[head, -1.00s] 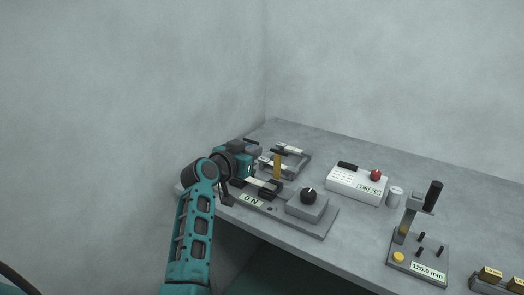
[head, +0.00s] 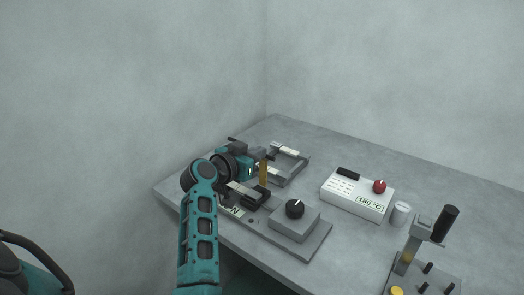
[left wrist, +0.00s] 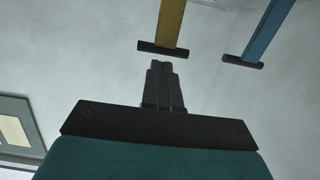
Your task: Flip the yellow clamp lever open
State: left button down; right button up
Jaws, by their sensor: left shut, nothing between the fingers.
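The yellow clamp lever (head: 263,173) stands upright on the clamp fixture at the table's left end in the head view. In the left wrist view the yellow lever (left wrist: 172,22) comes down from the top edge and ends in a black crossbar. My left gripper (left wrist: 160,66) is shut and empty, its fingertips just below that crossbar with a small apparent gap; contact cannot be told. In the head view my left gripper's teal body (head: 238,158) is just left of the lever, and its fingers are hard to make out. My right gripper is not in view.
A blue lever (left wrist: 262,25) with a black crossbar is right of the yellow one in the wrist view. In the head view a knob box (head: 295,218) is in front, a white controller (head: 357,196) and a small cup (head: 400,213) to the right, and a lever press (head: 425,245) beyond.

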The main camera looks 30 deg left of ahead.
pick_arm(q)
jog(key=shift+w+f, duration=0.15)
jog(key=shift+f, duration=0.15)
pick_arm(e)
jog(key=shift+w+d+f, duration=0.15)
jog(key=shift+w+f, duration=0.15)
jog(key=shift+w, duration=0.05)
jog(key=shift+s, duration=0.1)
pick_arm(q)
jog(key=shift+w+d+r, duration=0.1)
jog(key=shift+w, duration=0.95)
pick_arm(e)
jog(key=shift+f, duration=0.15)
pick_arm(q)
jog(key=shift+r, duration=0.1)
